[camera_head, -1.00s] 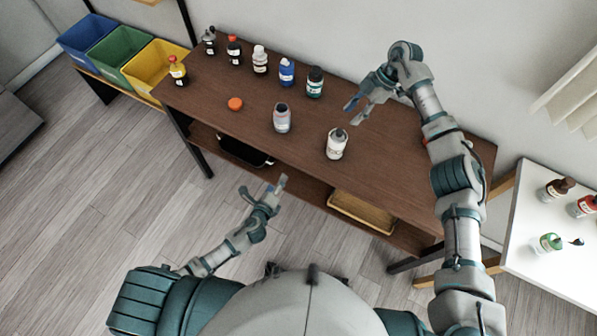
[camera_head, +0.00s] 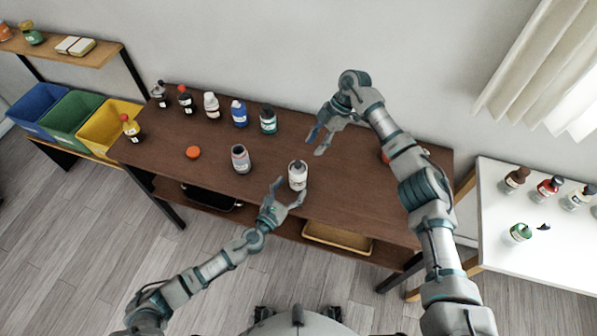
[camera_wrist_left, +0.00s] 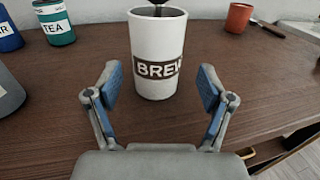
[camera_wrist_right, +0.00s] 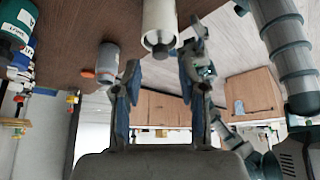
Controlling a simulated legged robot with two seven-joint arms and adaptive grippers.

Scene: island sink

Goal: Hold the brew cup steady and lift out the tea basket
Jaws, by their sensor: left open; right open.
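The white brew cup (camera_head: 298,178) stands upright near the front edge of the brown table, with a dark piece at its top. In the left wrist view the cup (camera_wrist_left: 157,60) shows its BREW label, and the dark tea basket (camera_wrist_left: 158,10) shows only in part at its mouth. My left gripper (camera_head: 289,190) is open just in front of the cup, its fingers apart and not touching it. My right gripper (camera_head: 316,142) is open and empty, above and behind the cup. In the right wrist view the cup (camera_wrist_right: 158,22) lies beyond the open fingers (camera_wrist_right: 160,75).
Several bottles, including a green TEA bottle (camera_head: 268,122), line the back edge. A reddish cup (camera_wrist_left: 239,17) stands to the right. A white side table (camera_head: 540,255) holds more bottles.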

